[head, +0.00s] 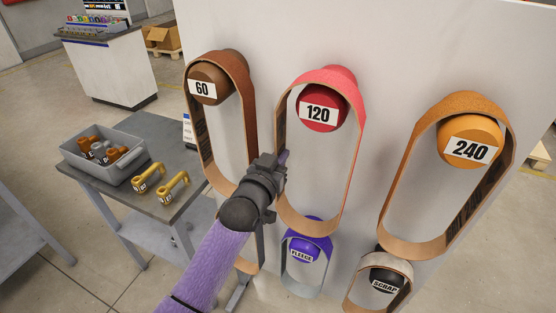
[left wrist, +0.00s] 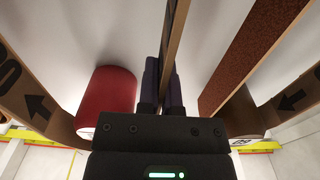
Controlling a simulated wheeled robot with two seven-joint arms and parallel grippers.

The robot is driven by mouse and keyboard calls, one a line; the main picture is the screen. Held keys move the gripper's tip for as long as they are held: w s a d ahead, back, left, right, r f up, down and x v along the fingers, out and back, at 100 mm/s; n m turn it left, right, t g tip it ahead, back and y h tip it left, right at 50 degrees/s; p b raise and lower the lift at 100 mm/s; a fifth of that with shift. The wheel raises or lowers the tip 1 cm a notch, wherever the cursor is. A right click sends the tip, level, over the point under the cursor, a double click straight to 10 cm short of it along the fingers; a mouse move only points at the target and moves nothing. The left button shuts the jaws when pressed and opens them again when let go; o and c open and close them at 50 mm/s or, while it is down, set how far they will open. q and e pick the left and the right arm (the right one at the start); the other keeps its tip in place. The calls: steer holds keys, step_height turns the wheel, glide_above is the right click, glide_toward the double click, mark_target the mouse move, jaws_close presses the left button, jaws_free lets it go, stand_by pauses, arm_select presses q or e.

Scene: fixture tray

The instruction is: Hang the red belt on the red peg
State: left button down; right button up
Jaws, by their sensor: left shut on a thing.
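The red belt (head: 334,74) is a loop with a red outer face and a tan inner face. Its top lies over the red peg (head: 321,105), labelled 120, and its lower end hangs free below. The red peg also shows in the left wrist view (left wrist: 106,103). My left gripper (head: 280,162) is at the left side of the red belt, below the peg. In the left wrist view its dark fingers (left wrist: 164,75) are shut on a belt strip seen edge-on. My right gripper is not in view.
A brown belt (head: 238,70) hangs on the brown peg (head: 208,82) at left, close to my arm. An orange belt (head: 467,104) hangs on the orange peg (head: 470,140) at right. Purple (head: 312,246) and black (head: 386,281) pegs sit lower. A side table (head: 160,135) stands left.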

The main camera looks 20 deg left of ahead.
arm_select(q)
steer(key=shift+w+b, duration=0.3)
steer(key=shift+w, duration=0.4)
steer(key=shift+w, duration=0.1)
steer(key=shift+w+b, duration=0.6)
steer(key=shift+w, duration=0.3)
steer(key=shift+f, duration=0.1)
steer(key=shift+f, duration=0.3)
steer(key=shift+c, duration=2.4)
jaws_free()
